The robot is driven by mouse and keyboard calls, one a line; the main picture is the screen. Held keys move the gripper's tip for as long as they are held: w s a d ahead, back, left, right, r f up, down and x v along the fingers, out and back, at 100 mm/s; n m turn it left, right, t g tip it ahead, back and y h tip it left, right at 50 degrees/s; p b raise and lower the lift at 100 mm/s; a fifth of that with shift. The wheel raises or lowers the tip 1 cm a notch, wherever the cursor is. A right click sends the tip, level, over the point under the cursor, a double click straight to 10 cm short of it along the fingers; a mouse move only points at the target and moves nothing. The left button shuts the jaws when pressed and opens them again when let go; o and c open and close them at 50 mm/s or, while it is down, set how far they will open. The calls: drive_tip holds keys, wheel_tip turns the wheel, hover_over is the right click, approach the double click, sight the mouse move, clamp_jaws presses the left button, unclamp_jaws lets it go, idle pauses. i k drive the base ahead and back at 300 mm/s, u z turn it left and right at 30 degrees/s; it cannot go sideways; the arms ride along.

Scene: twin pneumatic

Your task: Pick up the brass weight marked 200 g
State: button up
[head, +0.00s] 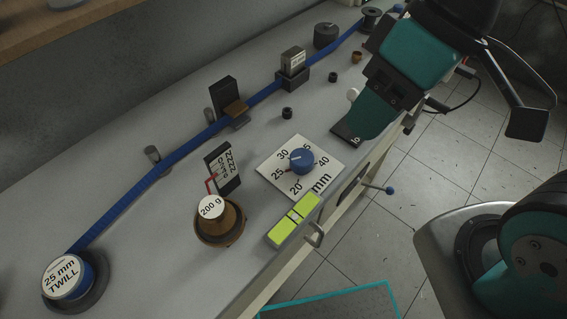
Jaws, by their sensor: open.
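The brass weight (212,207) has a round white label reading "200 g". It stands upright in or on a low round brown dish (232,236) near the front of the grey bench. My gripper (372,112) is at the upper right, over the bench edge, well apart from the weight and up and right of it. It is open and nothing shows held in it. Its fingertips are hard to make out from this side.
A dark block with a white printed card (223,168) and red bracket stands close behind the weight. A white dial plate (318,180) and a yellow-green block (292,220) lie to its right. A blue tape (150,176) runs along the bench from a labelled roll (66,278).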

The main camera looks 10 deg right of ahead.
sight(218, 219)
drive_tip(key=z, duration=0.2)
drive_tip(key=k, duration=0.85)
drive_tip(key=u, duration=1.35)
